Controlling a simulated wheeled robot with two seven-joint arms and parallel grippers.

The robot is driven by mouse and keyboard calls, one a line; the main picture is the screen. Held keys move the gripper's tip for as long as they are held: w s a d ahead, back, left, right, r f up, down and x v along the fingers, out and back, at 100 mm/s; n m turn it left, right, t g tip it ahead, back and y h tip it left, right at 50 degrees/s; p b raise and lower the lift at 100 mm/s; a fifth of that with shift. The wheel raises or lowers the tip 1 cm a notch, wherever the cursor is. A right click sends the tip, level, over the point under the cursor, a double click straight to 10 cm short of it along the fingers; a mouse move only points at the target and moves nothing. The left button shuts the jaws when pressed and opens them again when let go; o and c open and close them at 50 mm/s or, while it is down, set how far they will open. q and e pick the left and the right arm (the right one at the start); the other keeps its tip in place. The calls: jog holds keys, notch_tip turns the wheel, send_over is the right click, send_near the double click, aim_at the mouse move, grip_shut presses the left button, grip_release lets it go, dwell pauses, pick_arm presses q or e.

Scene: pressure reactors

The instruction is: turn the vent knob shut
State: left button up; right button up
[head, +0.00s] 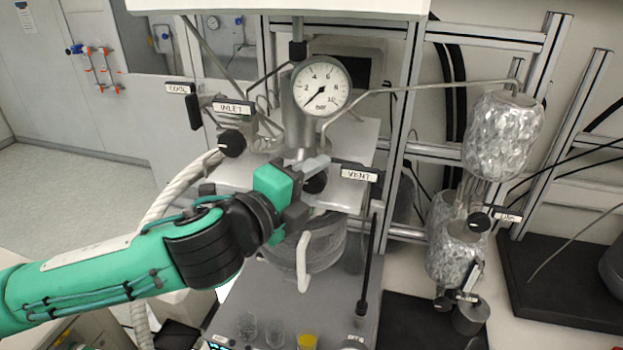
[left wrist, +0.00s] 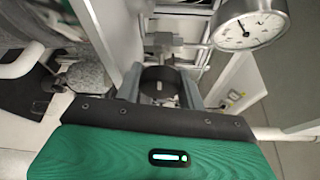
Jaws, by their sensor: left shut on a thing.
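The vent knob (head: 316,183) is a black round knob beside the VENT label (head: 359,174) in the head view, partly hidden by my gripper. In the left wrist view the black knob (left wrist: 160,86) with a short pale mark on its face sits between the two grey fingers. My left gripper (head: 305,187) is shut on this knob, with its green body to the left of it. My right gripper is in neither view.
A pressure gauge (head: 321,86) stands above the knob, its needle at the low end. The INLET knob (head: 232,143) with a white hose is to the left. Foil-wrapped vessels (head: 503,135) hang at the right.

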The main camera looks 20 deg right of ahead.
pick_arm(q)
jog(key=o, duration=1)
jog(key=shift+c, duration=0.2)
